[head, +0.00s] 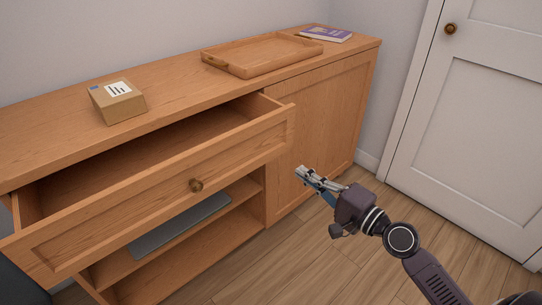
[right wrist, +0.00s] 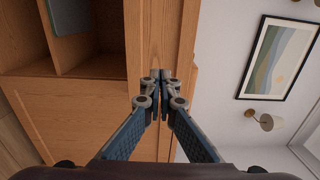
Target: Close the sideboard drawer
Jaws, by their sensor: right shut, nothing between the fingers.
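The wooden sideboard (head: 318,120) stands along the wall. Its wide drawer (head: 150,205) is pulled far out, and its inside looks empty where it shows. My right gripper (head: 301,172) is shut and empty, to the right of the drawer front's right end and in front of the cupboard door. It looks apart from the drawer. In the right wrist view my shut fingertips (right wrist: 152,78) point toward wooden panels of the sideboard. My left gripper does not show.
A small carton (head: 122,108), a wooden tray (head: 262,54) and a purple book (head: 325,34) lie on the sideboard top. A grey flat item (head: 180,225) lies on the open shelf under the drawer. A white door (head: 485,110) is at the right. Clear floor lies in front.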

